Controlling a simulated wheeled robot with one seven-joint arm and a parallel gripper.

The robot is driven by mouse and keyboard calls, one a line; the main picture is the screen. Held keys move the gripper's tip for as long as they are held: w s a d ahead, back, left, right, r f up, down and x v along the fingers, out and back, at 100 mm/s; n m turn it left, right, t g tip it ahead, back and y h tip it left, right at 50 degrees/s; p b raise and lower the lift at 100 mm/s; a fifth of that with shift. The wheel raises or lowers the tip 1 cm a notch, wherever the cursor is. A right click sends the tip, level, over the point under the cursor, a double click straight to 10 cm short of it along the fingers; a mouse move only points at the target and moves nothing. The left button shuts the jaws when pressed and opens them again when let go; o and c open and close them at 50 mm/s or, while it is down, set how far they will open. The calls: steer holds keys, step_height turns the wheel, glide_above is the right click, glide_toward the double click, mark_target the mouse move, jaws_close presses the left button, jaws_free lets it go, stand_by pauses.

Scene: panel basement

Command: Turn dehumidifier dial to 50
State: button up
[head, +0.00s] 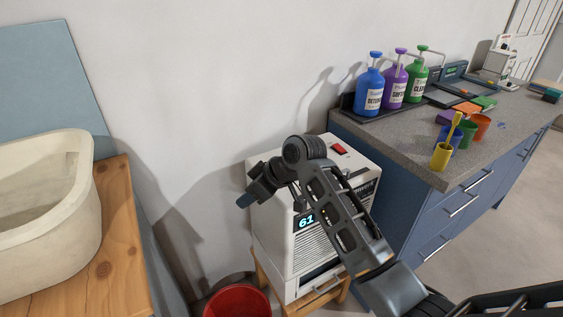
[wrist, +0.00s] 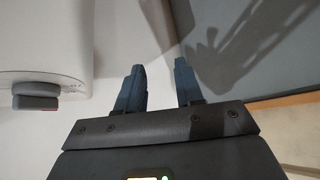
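The white dehumidifier (head: 298,262) stands on a wooden stand against the wall. No dial shows clearly in the head view.
A red switch (head: 338,149) is on the dehumidifier's top. A red bucket (head: 238,303) is below at its left. A wooden bench (head: 122,250) with a cream basin (head: 75,205) stands left. The counter (head: 345,126) at right holds pump bottles (head: 395,85) and cups (head: 441,156).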

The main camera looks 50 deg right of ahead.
steer(key=d+r+n+g+h, duration=0.1)
steer(key=d+r+g, duration=0.1)
steer(key=d+r, duration=0.4)
steer(key=d+r+n+g, duration=0.1)
steer(key=d+r+g, duration=0.15)
steer(key=d, duration=0.65)
steer(key=shift+t, duration=0.45)
steer(key=shift+x, duration=3.3)
steer(key=shift+a, duration=0.1)
jaws_close()
